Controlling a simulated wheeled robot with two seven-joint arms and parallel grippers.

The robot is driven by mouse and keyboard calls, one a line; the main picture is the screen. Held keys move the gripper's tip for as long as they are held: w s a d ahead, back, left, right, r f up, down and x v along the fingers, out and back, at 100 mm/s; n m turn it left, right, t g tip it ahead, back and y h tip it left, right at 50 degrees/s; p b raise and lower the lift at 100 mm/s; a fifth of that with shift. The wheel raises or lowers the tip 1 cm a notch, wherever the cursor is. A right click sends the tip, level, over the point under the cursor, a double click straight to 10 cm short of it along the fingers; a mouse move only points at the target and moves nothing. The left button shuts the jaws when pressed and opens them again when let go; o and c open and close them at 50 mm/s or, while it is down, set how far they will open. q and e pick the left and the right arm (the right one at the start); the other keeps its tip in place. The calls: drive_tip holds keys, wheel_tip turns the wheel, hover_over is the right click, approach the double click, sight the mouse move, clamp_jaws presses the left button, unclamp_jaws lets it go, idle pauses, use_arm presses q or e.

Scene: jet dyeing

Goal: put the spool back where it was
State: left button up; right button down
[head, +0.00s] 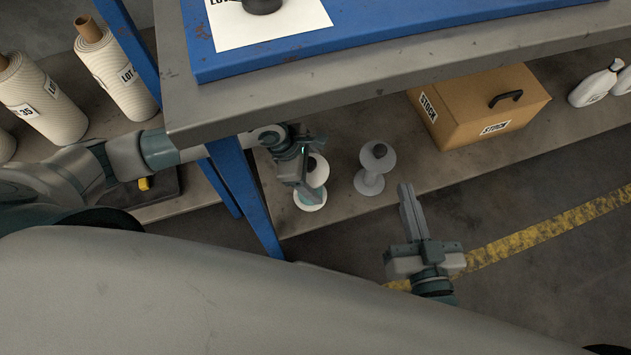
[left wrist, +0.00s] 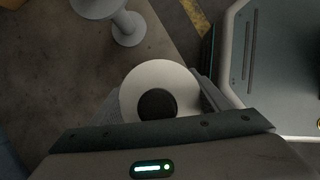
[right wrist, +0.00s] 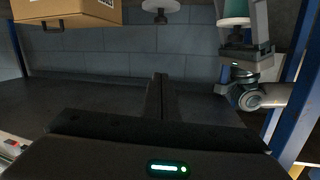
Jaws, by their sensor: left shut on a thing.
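A white spool with teal thread (head: 312,197) is at the lower shelf's front, beside the blue table leg. My left gripper (head: 303,178) is shut on it. In the left wrist view its round white top flange (left wrist: 160,77) with a dark centre lies between the fingers. Its teal thread also shows in the right wrist view (right wrist: 235,8). I cannot tell whether its base touches the shelf. A bare white spool (head: 370,182) stands upright to its right, apart from it. My right gripper (head: 405,192) is shut and empty, in front of the shelf.
The grey lower shelf (head: 330,222) carries a cardboard STOCK box (head: 480,105) and white bottles (head: 597,88) further right. The grey upper table edge (head: 300,93) overhangs the left gripper. Fabric rolls (head: 117,75) stand at left. A blue leg (head: 246,190) is close by.

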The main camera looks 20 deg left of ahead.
use_arm(q)
wheel_tip(320, 180, down, 3)
drive_tip(key=shift+f, duration=0.15)
use_arm(e)
drive_tip(key=shift+a+r+t, duration=0.2)
drive_tip(key=shift+r+t, duration=0.5)
drive_tip(key=shift+r, duration=0.4)
use_arm(q)
drive_tip(key=shift+b, duration=0.3)
drive_tip(key=shift+f, duration=0.15)
drive_tip(key=o, duration=1.2)
drive_tip(key=shift+c, duration=0.2)
use_arm(e)
drive_tip(key=shift+a+r+y, duration=0.1)
drive_tip(key=shift+r+y, duration=0.2)
use_arm(q)
drive_tip(key=shift+r, duration=0.2)
use_arm(e)
drive_tip(key=shift+f, duration=0.1)
